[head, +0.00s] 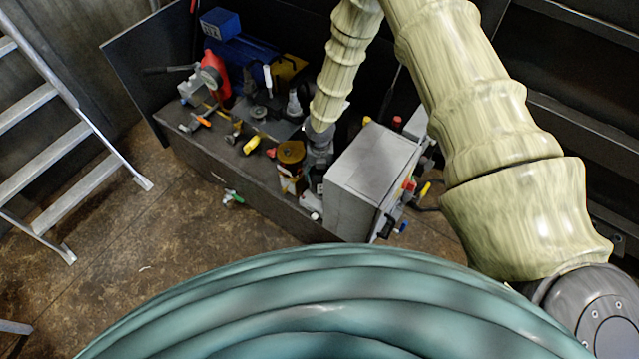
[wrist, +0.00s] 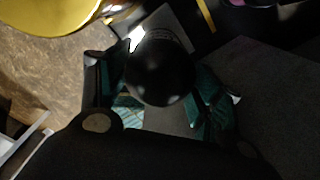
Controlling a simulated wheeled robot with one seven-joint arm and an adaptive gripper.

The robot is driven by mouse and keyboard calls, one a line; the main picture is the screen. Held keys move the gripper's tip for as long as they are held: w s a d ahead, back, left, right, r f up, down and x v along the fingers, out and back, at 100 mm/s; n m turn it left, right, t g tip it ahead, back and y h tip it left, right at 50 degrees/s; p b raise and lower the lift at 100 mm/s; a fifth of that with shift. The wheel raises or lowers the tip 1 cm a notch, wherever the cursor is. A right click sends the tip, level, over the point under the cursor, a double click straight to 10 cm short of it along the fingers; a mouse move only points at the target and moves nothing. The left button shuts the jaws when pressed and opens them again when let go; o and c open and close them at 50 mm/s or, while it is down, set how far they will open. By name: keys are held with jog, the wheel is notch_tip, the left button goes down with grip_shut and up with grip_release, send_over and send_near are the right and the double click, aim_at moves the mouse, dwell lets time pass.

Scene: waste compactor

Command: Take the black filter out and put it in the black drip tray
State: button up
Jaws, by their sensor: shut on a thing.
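My gripper (wrist: 157,98) is shut on a black round-topped thing, which looks like the black filter (wrist: 160,72), with a teal-padded finger on each side of it. In the head view my gripper (head: 317,172) points down over the bench, between a gold-topped canister (head: 291,152) and a grey box. The filter is too small and hidden there to make out. I cannot tell whether the filter is still seated or free. I cannot pick out the black drip tray for certain in either view.
The grey metal box (head: 372,165) stands close right of my gripper. The dark bench (head: 235,165) holds several tools, a red tool (head: 215,77) and a blue box (head: 220,23). A ladder (head: 70,130) stands at the left. The brown floor (head: 130,230) between is mostly clear.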

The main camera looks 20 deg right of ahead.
jog(key=shift+r+p, duration=1.1)
jog(key=shift+r, duration=0.7)
jog(key=shift+a, duration=0.1)
